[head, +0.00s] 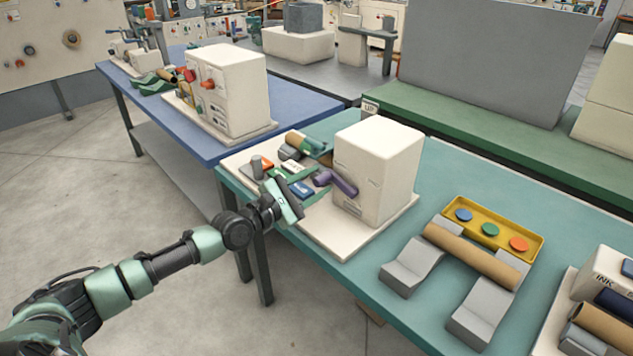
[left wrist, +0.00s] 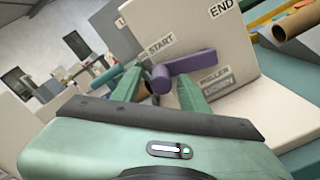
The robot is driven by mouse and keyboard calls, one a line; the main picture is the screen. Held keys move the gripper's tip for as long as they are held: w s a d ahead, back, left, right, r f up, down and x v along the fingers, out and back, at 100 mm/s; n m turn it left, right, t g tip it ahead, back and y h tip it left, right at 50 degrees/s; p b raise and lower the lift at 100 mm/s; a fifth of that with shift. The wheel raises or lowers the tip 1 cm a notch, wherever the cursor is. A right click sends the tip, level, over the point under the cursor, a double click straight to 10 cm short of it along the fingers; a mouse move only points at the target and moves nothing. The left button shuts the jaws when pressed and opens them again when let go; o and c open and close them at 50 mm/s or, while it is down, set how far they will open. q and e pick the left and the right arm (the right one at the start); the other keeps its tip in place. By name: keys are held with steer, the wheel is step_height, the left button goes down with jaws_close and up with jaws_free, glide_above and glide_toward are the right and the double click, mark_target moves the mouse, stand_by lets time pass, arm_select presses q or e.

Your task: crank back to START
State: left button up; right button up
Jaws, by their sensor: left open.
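The purple crank (head: 337,182) is on the front face of the cream winder box (head: 385,165). In the left wrist view the crank (left wrist: 185,68) runs from the box face toward the lower left, with its near end below the START label (left wrist: 159,46). The END label (left wrist: 222,8) is higher up at the right, and a ROLLER DOWN label (left wrist: 215,82) is below the crank. My left gripper (head: 296,199) is in front of the box. In the wrist view its two green fingers (left wrist: 160,92) are apart, with the crank's near end between them; contact is unclear.
The box stands on a cream base board on a teal table (head: 375,262). Grey cradles hold a brown tube (head: 470,256) beside a yellow tray (head: 505,227) of coloured discs. Small loose parts lie left of the box. A blue table (head: 310,98) with a similar box stands behind.

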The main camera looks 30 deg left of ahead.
arm_select(q)
steer(key=v, duration=0.7)
steer(key=shift+s, duration=0.15)
